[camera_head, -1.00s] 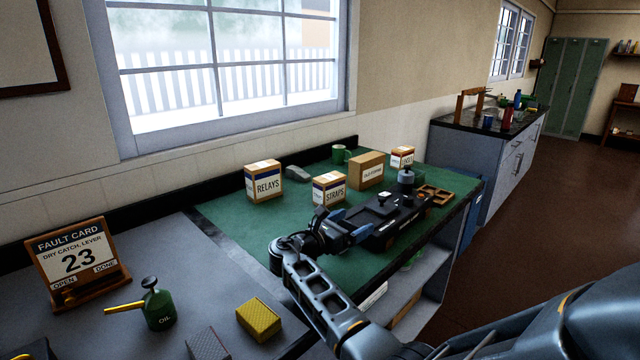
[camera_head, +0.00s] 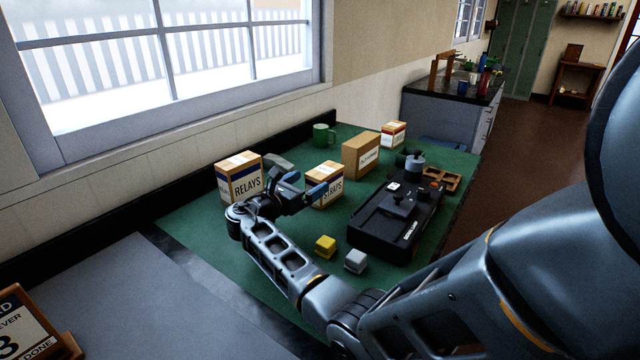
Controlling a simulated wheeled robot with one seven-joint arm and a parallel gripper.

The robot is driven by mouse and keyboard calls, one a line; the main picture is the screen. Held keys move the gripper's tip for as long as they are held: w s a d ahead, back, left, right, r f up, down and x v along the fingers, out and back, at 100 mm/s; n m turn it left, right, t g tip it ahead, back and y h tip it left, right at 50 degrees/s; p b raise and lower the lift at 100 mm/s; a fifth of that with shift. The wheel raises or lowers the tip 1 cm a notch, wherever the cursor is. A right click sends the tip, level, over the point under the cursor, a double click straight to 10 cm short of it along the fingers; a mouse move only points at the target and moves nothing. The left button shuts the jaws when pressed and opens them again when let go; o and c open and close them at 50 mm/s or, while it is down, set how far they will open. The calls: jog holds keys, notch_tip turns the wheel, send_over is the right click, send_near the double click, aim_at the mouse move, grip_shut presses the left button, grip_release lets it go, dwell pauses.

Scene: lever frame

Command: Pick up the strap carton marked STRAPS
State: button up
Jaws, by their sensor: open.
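The strap carton marked STRAPS (camera_head: 326,192) is a tan box with a dark blue band and white label. It stands upright on the green mat (camera_head: 300,222), right of the RELAYS carton (camera_head: 239,178). My gripper (camera_head: 306,188) is at the near left side of the STRAPS carton, and its blue-tipped fingers are apart. One finger overlaps the front of the carton in the picture and hides part of its label. I cannot tell whether it touches the carton. Nothing shows between the fingers.
A larger tan carton (camera_head: 361,155), a small carton (camera_head: 393,134) and a green mug (camera_head: 323,134) stand behind. A black device (camera_head: 394,225) lies to the right. A yellow block (camera_head: 325,246) and a grey block (camera_head: 355,261) sit in front. A grey rounded object lies behind my gripper.

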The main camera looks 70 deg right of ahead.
aim_at(319, 172)
jog(key=b+x, duration=0.1)
jog(key=x, duration=0.1)
jog(key=b+x, duration=0.1)
jog(key=x, duration=0.1)
jog(key=b+x, duration=0.2)
jog(key=shift+w+d+f, duration=0.2)
jog(key=shift+w+d, duration=0.1)
jog(key=shift+r, duration=0.1)
jog(key=shift+c, duration=0.4)
jog(key=c, duration=1.2)
jog(key=shift+o, duration=0.2)
jog(key=shift+r, duration=0.1)
